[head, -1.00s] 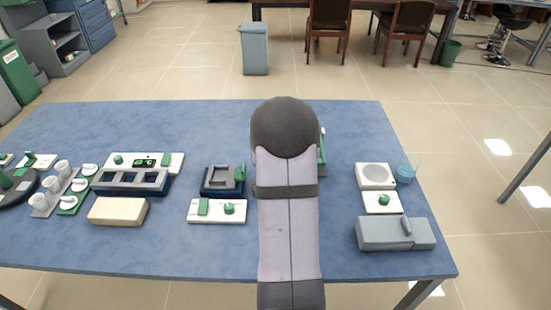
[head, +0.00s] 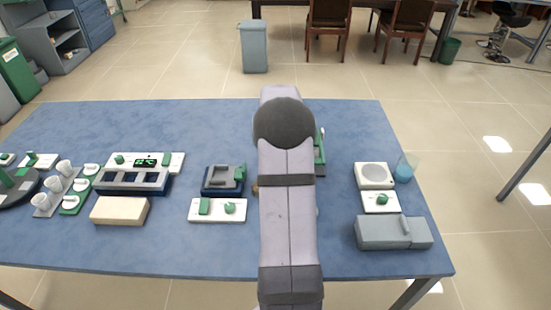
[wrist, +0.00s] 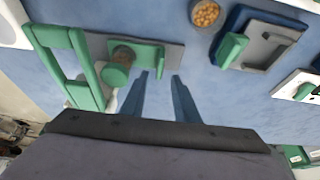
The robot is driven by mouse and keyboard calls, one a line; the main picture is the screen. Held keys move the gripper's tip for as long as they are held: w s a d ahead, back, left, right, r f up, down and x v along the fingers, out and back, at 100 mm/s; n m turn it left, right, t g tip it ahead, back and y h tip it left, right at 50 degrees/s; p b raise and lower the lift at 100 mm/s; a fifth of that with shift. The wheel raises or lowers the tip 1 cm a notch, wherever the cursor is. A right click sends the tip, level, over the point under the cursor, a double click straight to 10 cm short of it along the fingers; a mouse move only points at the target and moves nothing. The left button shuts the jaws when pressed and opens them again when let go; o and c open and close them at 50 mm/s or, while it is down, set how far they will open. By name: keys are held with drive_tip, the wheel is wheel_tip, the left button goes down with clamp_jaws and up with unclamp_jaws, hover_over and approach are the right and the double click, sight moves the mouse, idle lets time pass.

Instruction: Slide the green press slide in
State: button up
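A green press shows in the wrist view at the upper left, with a green frame (wrist: 66,62) at the left end of a flat grey base (wrist: 174,58). A green slide (wrist: 150,54) lies on the base, with a round brownish piece at its left part and a green round knob (wrist: 115,76) in front. I cannot tell how far the slide is in. My gripper (wrist: 162,78) has two blue fingers apart, with nothing between them, just in front of the slide's right part. In the head view my arm hides most of the press; a green upright (head: 320,148) shows beside it.
A small bowl of orange bits (wrist: 206,12) and a dark blue device with a grey lid (wrist: 262,42) stand right of the press. In the head view a white control panel (head: 218,210), a grey box (head: 385,232) and a blue beaker (head: 405,168) stand on the blue table (head: 215,120).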

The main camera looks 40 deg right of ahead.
drive_tip(key=shift+p+x, duration=1.1)
drive_tip(key=shift+x, duration=2.6)
clamp_jaws()
